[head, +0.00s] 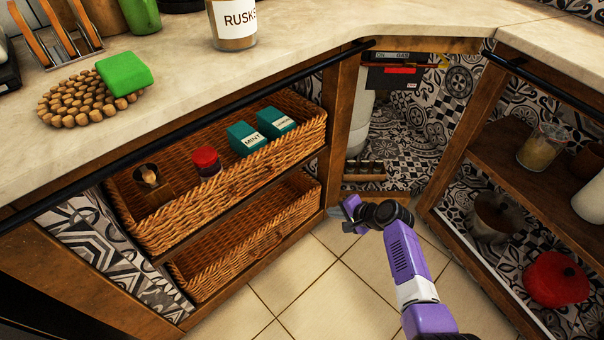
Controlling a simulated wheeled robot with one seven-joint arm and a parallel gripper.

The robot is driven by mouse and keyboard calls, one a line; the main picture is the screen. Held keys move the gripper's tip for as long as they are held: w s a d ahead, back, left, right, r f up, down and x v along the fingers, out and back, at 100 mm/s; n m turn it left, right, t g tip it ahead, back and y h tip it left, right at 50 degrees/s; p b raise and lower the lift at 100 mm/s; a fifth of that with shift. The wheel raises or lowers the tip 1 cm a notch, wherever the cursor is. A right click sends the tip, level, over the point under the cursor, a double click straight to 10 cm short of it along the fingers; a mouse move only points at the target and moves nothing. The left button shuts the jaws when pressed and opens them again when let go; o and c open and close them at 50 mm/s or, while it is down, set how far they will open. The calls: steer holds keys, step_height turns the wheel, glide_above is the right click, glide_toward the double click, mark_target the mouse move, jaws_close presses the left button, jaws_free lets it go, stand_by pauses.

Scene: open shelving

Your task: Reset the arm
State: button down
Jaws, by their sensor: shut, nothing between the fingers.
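My gripper (338,213) is at the end of my purple and white arm, low in front of the corner opening between the shelves. Its fingers point left toward the wooden post by the lower wicker basket. It is shut and holds nothing. The arm reaches up from the lower right of the head view, over the tiled floor.
An upper wicker basket (225,185) holds a red-lidded jar (206,162) and teal boxes (246,138). A lower basket (250,243) is below it. The right shelf holds a red pot (556,279). The counter (180,55) is above. The floor (320,290) is clear.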

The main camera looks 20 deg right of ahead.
steer(key=s+d+r+n+t+h, duration=0.1)
steer(key=d+r+n+t+h, duration=0.2)
steer(key=d+r+h, duration=0.4)
steer(key=s+a+r+n+t+y, duration=0.1)
steer(key=s+a+r+n, duration=0.45)
steer(key=s, duration=0.85)
steer(key=s+a+r+n+t+y, duration=0.1)
steer(key=s+a+r+n+y, duration=0.1)
steer(key=s+a+r, duration=0.95)
steer(key=s+a+r+n+t+y, duration=0.1)
steer(key=s+a+r+n, duration=0.25)
steer(key=s, duration=1.25)
step_height(320, 180, up, 28)
steer(key=p, duration=2.7)
steer(key=shift+s+f, duration=0.25)
steer(key=shift+s, duration=0.05)
